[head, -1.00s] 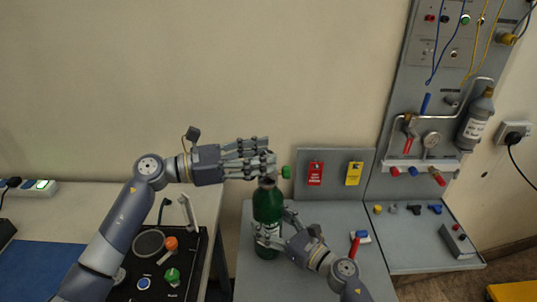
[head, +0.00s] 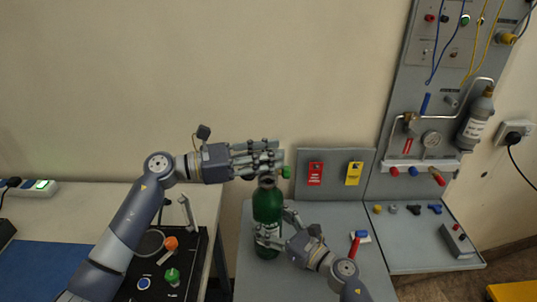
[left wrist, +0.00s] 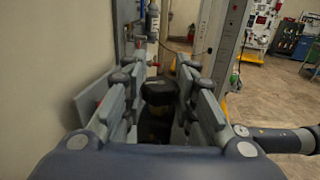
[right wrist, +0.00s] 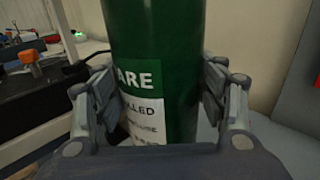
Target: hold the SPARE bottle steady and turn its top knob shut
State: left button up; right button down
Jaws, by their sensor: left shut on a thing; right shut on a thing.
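The green SPARE bottle (head: 267,205) stands upright on the grey bench, and its label shows partly in the right wrist view (right wrist: 150,75). My right gripper (head: 272,228) is shut around the bottle's body, with fingers on both sides of it in the right wrist view (right wrist: 160,100). My left gripper (head: 268,160) is at the bottle's top, its fingers lying level from the left. In the left wrist view a dark round top knob (left wrist: 158,92) sits between the fingers of the shut left gripper. In the head view the fingers hide the knob.
A small green round piece (head: 286,172) shows just right of the left fingertips. Red (head: 315,173) and yellow (head: 354,173) tags hang on the panel behind. A black box with knobs (head: 205,270) lies at left.

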pick_arm(q)
jog(key=shift+w+f+g, duration=0.1)
jog(key=shift+g, duration=0.2)
jog(key=shift+a+m+g, duration=0.1)
jog(key=shift+m+g, duration=2.2)
jog(key=shift+g, duration=1.3)
jog(key=shift+f+m+g, duration=0.1)
jog(key=shift+m+g, duration=0.5)
jog(key=shift+g, duration=0.2)
jog(key=o, duration=1.1)
jog(key=shift+r, duration=0.2)
